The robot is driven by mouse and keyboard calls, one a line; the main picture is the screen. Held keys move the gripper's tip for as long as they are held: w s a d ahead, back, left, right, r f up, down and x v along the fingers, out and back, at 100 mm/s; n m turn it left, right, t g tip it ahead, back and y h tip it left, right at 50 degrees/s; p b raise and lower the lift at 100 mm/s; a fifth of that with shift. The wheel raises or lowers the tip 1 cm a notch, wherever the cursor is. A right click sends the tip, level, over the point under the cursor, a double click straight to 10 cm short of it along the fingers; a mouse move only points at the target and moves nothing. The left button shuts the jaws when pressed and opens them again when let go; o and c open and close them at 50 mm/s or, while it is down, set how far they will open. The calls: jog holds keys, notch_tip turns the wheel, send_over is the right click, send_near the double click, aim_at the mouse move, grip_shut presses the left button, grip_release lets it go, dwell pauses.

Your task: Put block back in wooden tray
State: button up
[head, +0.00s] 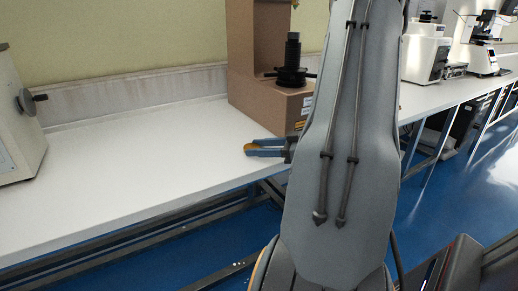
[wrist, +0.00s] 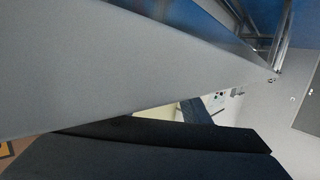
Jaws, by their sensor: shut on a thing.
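In the wrist view dark shapes, likely my gripper's fingers, fill the bottom; the block cannot be made out there. I do not see a wooden tray for certain in either view.
The brown tester (head: 262,95) with a black screw stands right behind my gripper. A pale machine (head: 15,120) stands at the left end. The white bench (head: 130,150) between them is clear. More testers (head: 427,50) stand at far right.

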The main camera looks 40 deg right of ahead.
jog(key=shift+f, duration=0.2)
jog(key=shift+s+a+f, duration=0.1)
jog(key=shift+f, duration=0.35)
jog(key=o, duration=1.4)
jog(key=shift+a+f, duration=0.1)
jog(key=shift+f, duration=0.05)
jog(key=shift+r, duration=0.6)
jog(key=v, duration=1.2)
jog(key=shift+d+r+p, duration=0.2)
jog(key=shift+r+p, duration=0.1)
jog(key=shift+p, duration=0.1)
